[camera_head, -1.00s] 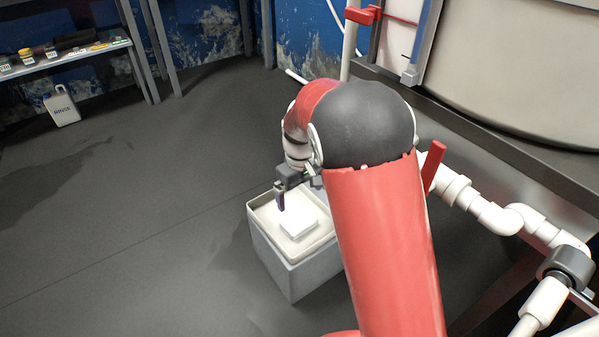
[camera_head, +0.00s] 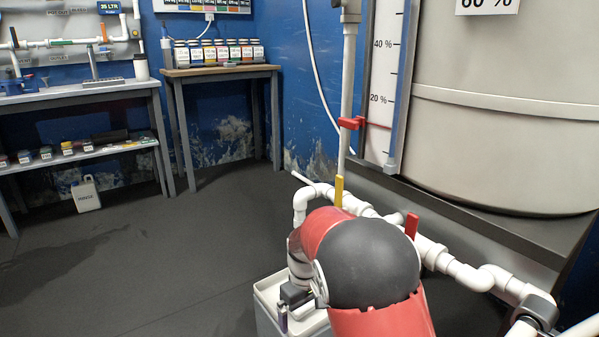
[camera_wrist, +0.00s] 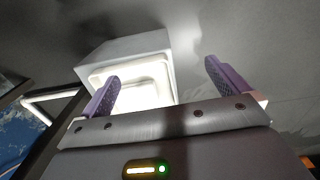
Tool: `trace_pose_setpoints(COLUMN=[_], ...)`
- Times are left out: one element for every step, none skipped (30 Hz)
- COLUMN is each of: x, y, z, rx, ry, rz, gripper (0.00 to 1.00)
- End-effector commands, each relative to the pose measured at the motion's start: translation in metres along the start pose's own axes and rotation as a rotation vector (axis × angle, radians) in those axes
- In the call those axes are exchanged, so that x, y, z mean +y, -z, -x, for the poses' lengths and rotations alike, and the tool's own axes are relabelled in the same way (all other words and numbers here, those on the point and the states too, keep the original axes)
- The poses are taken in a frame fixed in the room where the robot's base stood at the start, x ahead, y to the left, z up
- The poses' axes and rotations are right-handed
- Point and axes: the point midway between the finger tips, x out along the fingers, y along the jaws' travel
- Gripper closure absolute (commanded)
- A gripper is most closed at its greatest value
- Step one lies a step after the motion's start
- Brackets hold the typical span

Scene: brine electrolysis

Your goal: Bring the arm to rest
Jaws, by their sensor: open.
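My red and white arm (camera_head: 375,260) reaches forward and down over a pale box with a recessed top (camera_head: 262,292). My gripper (camera_head: 283,322) hangs over the left part of that box in the head view, partly cut off by the bottom edge. In the wrist view my gripper (camera_wrist: 162,68) has its two purple fingers wide apart with nothing between them. The box shows beyond the fingers in the wrist view (camera_wrist: 125,50), its recess brightly lit. My arm hides the right part of the box in the head view.
White pipes with a yellow handle (camera_head: 339,191) and a red handle (camera_head: 412,226) run close beyond and right of my arm. A large tank (camera_head: 500,120) stands at right. A table with several bottles (camera_head: 220,72) is at the back. Open floor (camera_head: 170,260) lies left.

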Motion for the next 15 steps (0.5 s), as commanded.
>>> trace_pose_setpoints(x=[0.0, 0.001, 0.002, 0.002, 0.002, 0.003, 0.003, 0.003, 0.004, 0.005, 0.005, 0.006, 0.006, 0.007, 0.008], y=[0.0, -0.001, -0.004, -0.005, -0.007, -0.009, -0.011, -0.013, -0.016, -0.018, -0.021, -0.025, -0.028, -0.031, -0.036], z=[0.0, 0.004, 0.01, 0.014, 0.017, 0.022, 0.026, 0.029, 0.035, 0.04, 0.044, 0.051, 0.057, 0.063, 0.071], rx=[0.0, 0.004, 0.01, 0.015, 0.018, 0.024, 0.027, 0.031, 0.038, 0.042, 0.047, 0.054, 0.06, 0.068, 0.076], ry=[0.0, 0.0, 0.001, 0.001, 0.002, 0.003, 0.004, 0.004, 0.005, 0.005, 0.006, 0.006, 0.007, 0.007, 0.007], rz=[0.0, -0.004, -0.013, -0.018, -0.023, -0.03, -0.034, -0.04, -0.048, -0.055, -0.062, -0.072, -0.08, -0.087, -0.1], gripper=[0.0, 0.0, 0.0, 0.0, 0.0, 0.0, 0.0, 0.0, 0.0, 0.0, 0.0, 0.0, 0.0, 0.0, 0.0])
